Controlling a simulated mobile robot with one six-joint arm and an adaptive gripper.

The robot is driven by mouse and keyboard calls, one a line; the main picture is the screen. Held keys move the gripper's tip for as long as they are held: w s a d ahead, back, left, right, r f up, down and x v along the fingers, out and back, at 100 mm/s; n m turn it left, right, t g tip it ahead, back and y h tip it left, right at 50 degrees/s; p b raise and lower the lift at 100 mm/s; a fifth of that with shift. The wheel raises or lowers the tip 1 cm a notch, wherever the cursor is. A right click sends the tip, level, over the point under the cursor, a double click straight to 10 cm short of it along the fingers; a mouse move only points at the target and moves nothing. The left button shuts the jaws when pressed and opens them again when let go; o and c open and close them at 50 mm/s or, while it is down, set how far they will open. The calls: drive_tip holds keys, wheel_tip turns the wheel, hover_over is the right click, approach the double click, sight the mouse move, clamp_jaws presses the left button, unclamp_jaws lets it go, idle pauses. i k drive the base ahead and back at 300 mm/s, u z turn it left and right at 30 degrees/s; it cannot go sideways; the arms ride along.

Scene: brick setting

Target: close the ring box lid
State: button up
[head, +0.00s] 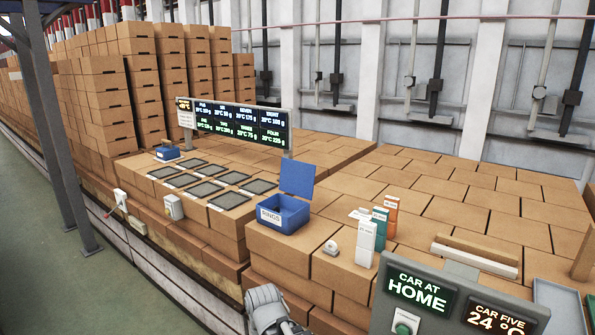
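The ring box (283,220) is a blue open-topped box with a white "RINGS" label on its front, on the brick surface at the middle of the head view. Its blue lid (297,179) stands raised at the back edge, so the box is open. The inside looks dark and its contents cannot be made out. My gripper (268,299) shows grey at the bottom edge, below and in front of the box and apart from it. Its fingers are not clear enough to tell open from shut.
Several dark square pads (229,200) lie left of the box. A small white object (331,248) and upright white, teal and orange cartons (366,243) stand to its right. A display board (240,122) stands behind. A "CAR AT HOME" panel (440,305) is at front right.

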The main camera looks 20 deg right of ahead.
sight(296, 177)
drive_tip(key=z, duration=0.1)
drive_tip(key=i, duration=0.9)
